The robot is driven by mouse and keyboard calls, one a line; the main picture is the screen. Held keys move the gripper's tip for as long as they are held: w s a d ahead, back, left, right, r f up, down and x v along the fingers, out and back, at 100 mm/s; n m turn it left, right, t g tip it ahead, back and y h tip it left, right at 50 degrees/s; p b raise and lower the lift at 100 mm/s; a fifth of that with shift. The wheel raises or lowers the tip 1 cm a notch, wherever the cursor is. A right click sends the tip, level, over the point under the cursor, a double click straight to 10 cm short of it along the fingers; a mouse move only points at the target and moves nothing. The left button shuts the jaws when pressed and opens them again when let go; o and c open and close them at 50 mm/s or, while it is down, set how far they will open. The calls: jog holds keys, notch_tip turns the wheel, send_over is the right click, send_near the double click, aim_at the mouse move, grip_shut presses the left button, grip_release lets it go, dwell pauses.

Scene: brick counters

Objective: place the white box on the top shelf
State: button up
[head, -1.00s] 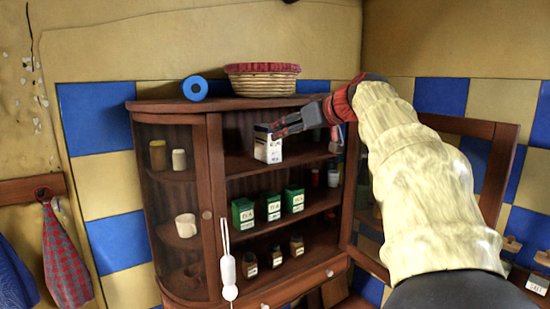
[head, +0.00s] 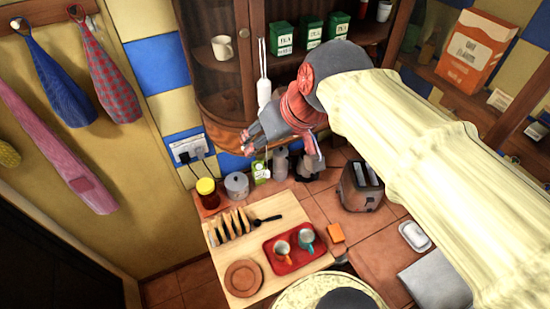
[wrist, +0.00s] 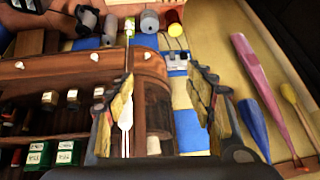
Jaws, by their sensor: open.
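The white box is not visible in either current view, and the cabinet's top shelf is above the head view's edge. The lower part of the brown wooden cabinet (head: 240,93) shows, with green tea boxes (head: 312,30) on a shelf. The cabinet also shows in the wrist view (wrist: 60,72), with green boxes (wrist: 40,153) at lower left. My gripper (head: 250,143) is in front of the cabinet's lower part, above the counter. In the wrist view my gripper (wrist: 160,80) has its fingers spread, with nothing between them.
A white hanging utensil (head: 264,90) is close by my gripper. Below are a board (head: 232,258) with a toast rack, a red tray (head: 283,262) with cups, jars, and a toaster (head: 360,187). An orange box (head: 477,50) stands at right. Towels (head: 105,70) hang at left.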

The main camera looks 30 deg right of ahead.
jog(key=s+a+f+g, duration=0.1)
jog(key=s+a+f, duration=0.1)
jog(key=s+f, duration=0.5)
jog(key=shift+s+f+h, duration=0.3)
jog(key=shift+s+f, duration=0.1)
jog(key=shift+f, duration=0.55)
jog(key=shift+d, duration=0.1)
notch_tip(320, 180, down, 26)
jog(key=b, duration=2.6)
